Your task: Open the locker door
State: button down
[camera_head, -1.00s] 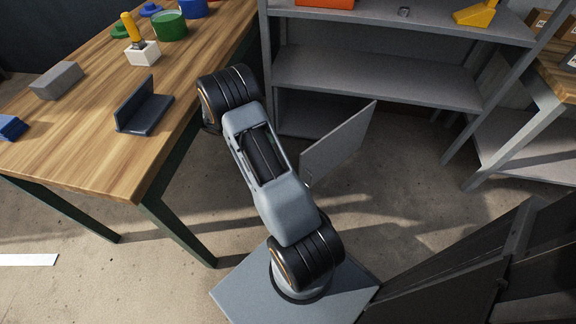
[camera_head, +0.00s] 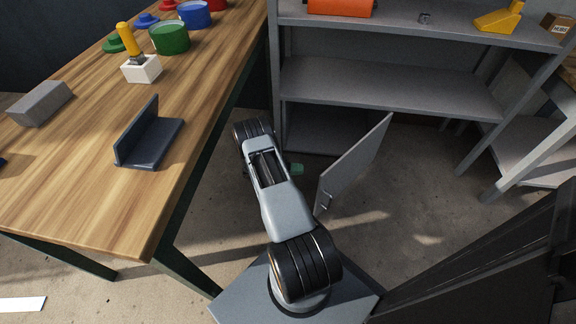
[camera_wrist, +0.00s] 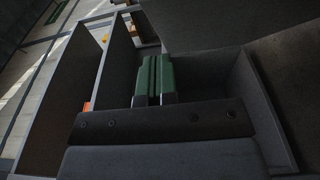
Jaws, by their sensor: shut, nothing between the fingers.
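The locker door (camera_head: 352,165) is a plain grey panel standing ajar in front of the lower right part of the grey shelf unit. A small handle (camera_head: 325,201) is near its lower left edge. The dark locker opening (camera_head: 320,130) shows to the left of the door. My gripper's green tip (camera_head: 297,169) shows just left of the door in the head view, apart from the handle; my arm hides the rest. In the wrist view my gripper (camera_wrist: 154,80) has its green fingers together and empty, pointing toward grey panels. Contact with the door cannot be told.
A wooden table (camera_head: 90,190) stands close on the left, with a dark angled bracket (camera_head: 150,140), a grey block (camera_head: 40,103) and coloured containers. The shelf unit (camera_head: 390,90) holds an orange item (camera_head: 340,6) above. Bare floor (camera_head: 420,220) lies right of the door.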

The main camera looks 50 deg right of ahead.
jog(key=s+d+p, duration=0.1)
jog(key=s+p, duration=0.2)
jog(key=s, duration=0.3)
jog(key=shift+d+p, duration=0.35)
